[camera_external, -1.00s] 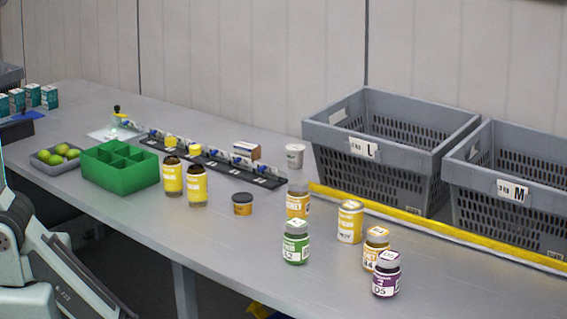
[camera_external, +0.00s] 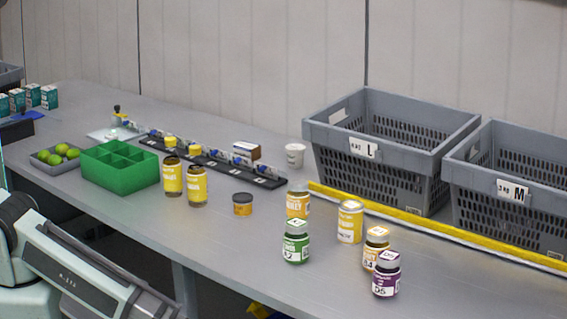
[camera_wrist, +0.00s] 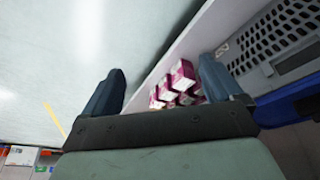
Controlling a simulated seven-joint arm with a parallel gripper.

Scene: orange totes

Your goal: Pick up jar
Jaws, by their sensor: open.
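Several jars stand upright on the grey table in the external view. There is a green jar (camera_external: 296,242), a purple jar (camera_external: 386,274), a yellow jar (camera_external: 350,222), a white-and-orange jar (camera_external: 375,248) and an orange-labelled jar (camera_external: 298,203). A small dark-lidded jar (camera_external: 242,204) stands farther left. Which jar the task means cannot be told. My gripper (camera_wrist: 160,82) shows in the wrist view with its two fingers apart and nothing between them at close range. No jar is visible in the wrist view, and my gripper is outside the external view.
Two grey crates, L (camera_external: 400,160) and M (camera_external: 515,190), stand at the right behind a yellow strip (camera_external: 430,225). Two brown bottles (camera_external: 184,182) stand by a green divided box (camera_external: 118,168). Pink-and-white boxes (camera_wrist: 178,82) show in the wrist view. The table front is clear.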

